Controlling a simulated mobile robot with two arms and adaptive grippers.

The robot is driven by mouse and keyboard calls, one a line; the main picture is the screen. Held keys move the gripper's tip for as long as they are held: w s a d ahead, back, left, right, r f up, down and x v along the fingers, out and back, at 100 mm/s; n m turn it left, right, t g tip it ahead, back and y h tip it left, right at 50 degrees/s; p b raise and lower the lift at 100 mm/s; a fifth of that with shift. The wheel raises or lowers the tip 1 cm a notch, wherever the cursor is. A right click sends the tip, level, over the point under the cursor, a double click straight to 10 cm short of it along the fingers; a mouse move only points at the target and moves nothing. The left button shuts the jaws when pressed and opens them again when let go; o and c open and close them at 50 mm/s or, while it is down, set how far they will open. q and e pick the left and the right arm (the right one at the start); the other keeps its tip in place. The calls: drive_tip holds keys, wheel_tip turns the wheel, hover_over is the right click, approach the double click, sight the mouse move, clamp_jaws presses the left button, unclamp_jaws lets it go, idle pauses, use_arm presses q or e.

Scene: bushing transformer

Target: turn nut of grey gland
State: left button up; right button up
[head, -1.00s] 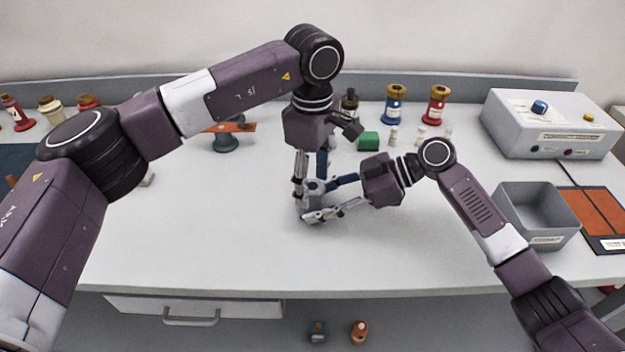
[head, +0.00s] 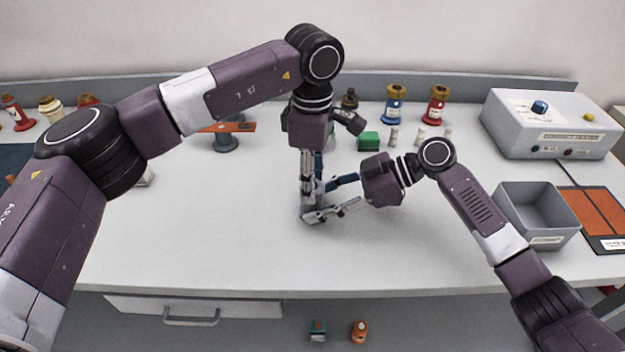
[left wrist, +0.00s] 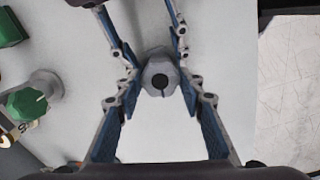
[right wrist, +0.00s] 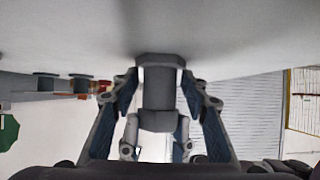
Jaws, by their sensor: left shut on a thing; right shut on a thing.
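The grey gland stands upright on the table, its body (right wrist: 158,95) and wide base showing upside down in the right wrist view. Its hexagonal nut (left wrist: 160,70), with a dark slotted hole, faces up in the left wrist view. My left gripper (head: 313,203) points straight down and is shut on the nut, one finger on each side. My right gripper (head: 316,213) comes in low from the right and is shut around the body below the nut; its fingers also show in the right wrist view (right wrist: 158,84). In the head view the grippers mostly hide the gland.
A green block (head: 369,141), a blue bushing (head: 395,105) and a red bushing (head: 436,105) stand behind. A grey bin (head: 538,215) and an instrument box (head: 550,122) are at right. A grey stand with an orange bar (head: 228,138) is at back left. The front table is clear.

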use_arm(q)
drive_tip(key=n, duration=0.5)
drive_tip(key=shift+n, duration=0.3)
drive_tip(key=n, duration=0.5)
drive_tip(key=shift+n, duration=0.3)
drive_tip(key=o, duration=1.2)
drive_tip(key=shift+c, duration=0.2)
drive_tip(key=shift+r, duration=0.15)
wheel_tip(320, 180, up, 12)
